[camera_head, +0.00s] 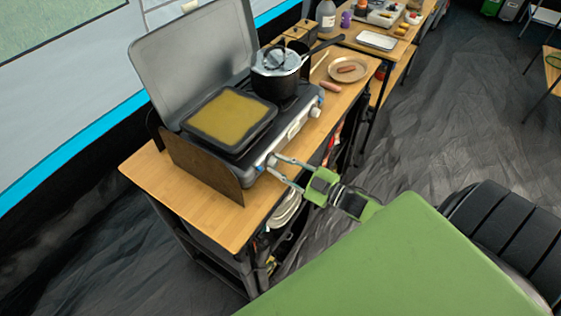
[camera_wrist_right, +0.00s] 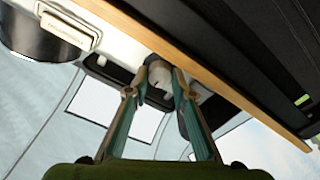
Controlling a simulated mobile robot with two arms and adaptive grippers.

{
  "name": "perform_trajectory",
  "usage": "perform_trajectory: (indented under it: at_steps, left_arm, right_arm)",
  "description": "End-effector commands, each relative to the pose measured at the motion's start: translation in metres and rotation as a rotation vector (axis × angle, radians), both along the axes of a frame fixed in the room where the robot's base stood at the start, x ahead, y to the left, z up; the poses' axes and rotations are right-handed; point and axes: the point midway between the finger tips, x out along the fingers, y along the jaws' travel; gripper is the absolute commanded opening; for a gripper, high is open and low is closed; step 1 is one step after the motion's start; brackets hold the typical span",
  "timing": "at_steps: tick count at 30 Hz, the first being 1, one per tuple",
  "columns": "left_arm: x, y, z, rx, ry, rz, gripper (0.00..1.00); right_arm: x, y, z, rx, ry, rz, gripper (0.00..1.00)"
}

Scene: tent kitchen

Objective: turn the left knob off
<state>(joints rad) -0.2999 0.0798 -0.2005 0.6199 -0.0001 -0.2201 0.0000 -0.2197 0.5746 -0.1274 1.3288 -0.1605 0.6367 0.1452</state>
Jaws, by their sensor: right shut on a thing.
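The camp stove (camera_head: 262,150) stands on a wooden table with its lid open. Its left knob (camera_head: 271,160) is on the front panel, near the front-left corner, and is partly hidden by my gripper. My right gripper (camera_head: 273,164) reaches in from the right with one finger on each side of the knob. In the right wrist view the pale knob (camera_wrist_right: 160,76) sits between the tips of the two fingers, and my right gripper (camera_wrist_right: 158,82) is shut on it. The knob's exact turn angle cannot be read. My left gripper is not in view.
A square pan (camera_head: 230,118) with yellow content sits on the left burner, and a lidded pot (camera_head: 276,64) on the right one. The right knob (camera_head: 315,111) is free. A plate (camera_head: 348,70) with a sausage lies farther right. The table's front-left corner is clear.

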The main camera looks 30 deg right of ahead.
Motion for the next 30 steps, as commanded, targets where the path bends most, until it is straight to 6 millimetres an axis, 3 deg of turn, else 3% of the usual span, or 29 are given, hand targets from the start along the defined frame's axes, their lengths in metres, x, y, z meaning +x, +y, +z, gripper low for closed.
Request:
perform_trajectory:
  at_steps: [3,4,5,19,30]
  left_arm:
    - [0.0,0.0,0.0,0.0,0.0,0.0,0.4]
    - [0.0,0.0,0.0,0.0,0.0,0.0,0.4]
    - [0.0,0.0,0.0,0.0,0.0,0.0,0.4]
    - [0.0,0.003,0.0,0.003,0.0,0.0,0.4]
    - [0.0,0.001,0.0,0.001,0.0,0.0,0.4]
  right_arm:
    - [0.0,0.0,-0.001,0.002,0.003,-0.001,0.02]
    - [0.0,0.0,-0.001,0.002,0.003,-0.001,0.31]
    - [0.0,0.0,-0.001,0.002,0.003,-0.001,0.39]
    - [-0.008,-0.003,-0.001,0.0,0.003,0.001,0.4]
    - [-0.072,-0.029,-0.002,0.0,0.006,-0.001,0.4]
